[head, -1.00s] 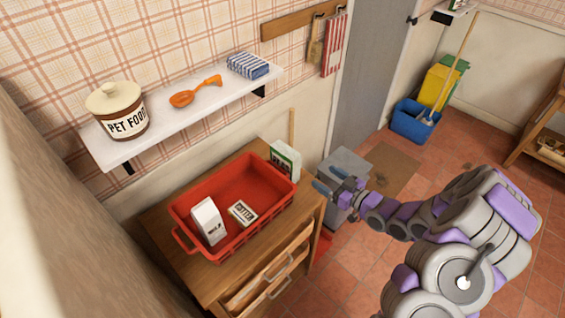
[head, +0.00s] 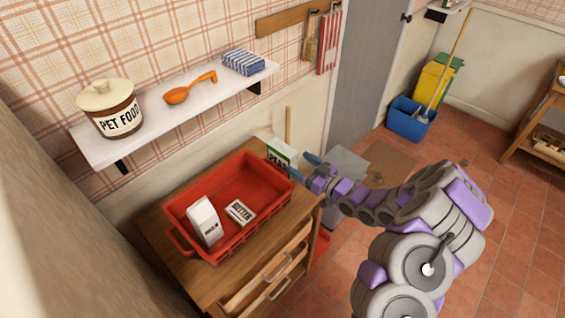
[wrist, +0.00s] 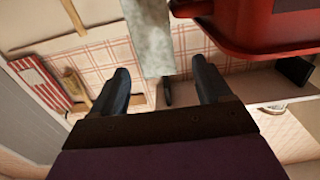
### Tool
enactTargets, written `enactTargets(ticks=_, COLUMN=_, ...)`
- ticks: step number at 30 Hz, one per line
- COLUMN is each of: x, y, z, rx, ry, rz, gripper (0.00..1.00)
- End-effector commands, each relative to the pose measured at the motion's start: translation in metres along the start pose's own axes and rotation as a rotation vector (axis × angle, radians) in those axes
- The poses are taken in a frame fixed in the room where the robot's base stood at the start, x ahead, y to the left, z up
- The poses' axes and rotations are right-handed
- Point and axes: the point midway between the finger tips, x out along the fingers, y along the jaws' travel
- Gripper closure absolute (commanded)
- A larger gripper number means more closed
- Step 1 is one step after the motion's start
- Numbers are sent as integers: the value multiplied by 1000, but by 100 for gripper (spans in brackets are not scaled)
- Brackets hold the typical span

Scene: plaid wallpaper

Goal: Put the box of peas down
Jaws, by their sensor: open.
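The box of peas (head: 281,152), white with green, stands upright on the wooden cabinet top (head: 163,238), at the far right corner beside the red crate. My gripper (head: 299,165) is open at the box's right side, with its blue fingers pointing toward it. In the wrist view my gripper (wrist: 161,68) shows its two fingers spread wide. A pale grey side, apparently of the box of peas (wrist: 148,35), appears between the fingertips. I cannot tell whether either finger touches it. The lower part of the box is partly hidden in the head view.
The red crate (head: 262,165) holds a milk carton (head: 204,218) and butter (head: 240,212).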

Motion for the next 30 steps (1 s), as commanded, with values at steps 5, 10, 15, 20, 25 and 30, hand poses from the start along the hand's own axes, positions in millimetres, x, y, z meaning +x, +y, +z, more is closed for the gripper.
enactTargets(ticks=5, x=22, y=0, z=0, rx=-4, ry=2, rz=-3, gripper=22)
enactTargets(ticks=10, x=33, y=-1, z=0, rx=-1, ry=3, rz=-2, gripper=22)
enactTargets(ticks=15, x=38, y=0, z=0, rx=-1, ry=2, rz=-2, gripper=22)
enactTargets(ticks=20, x=50, y=1, z=4, rx=-4, ry=2, rz=-2, gripper=22)
enactTargets(ticks=25, x=68, y=2, z=8, rx=-2, ry=1, rz=-2, gripper=22)
enactTargets(ticks=30, x=82, y=3, z=7, rx=-3, ry=0, rz=-1, gripper=22)
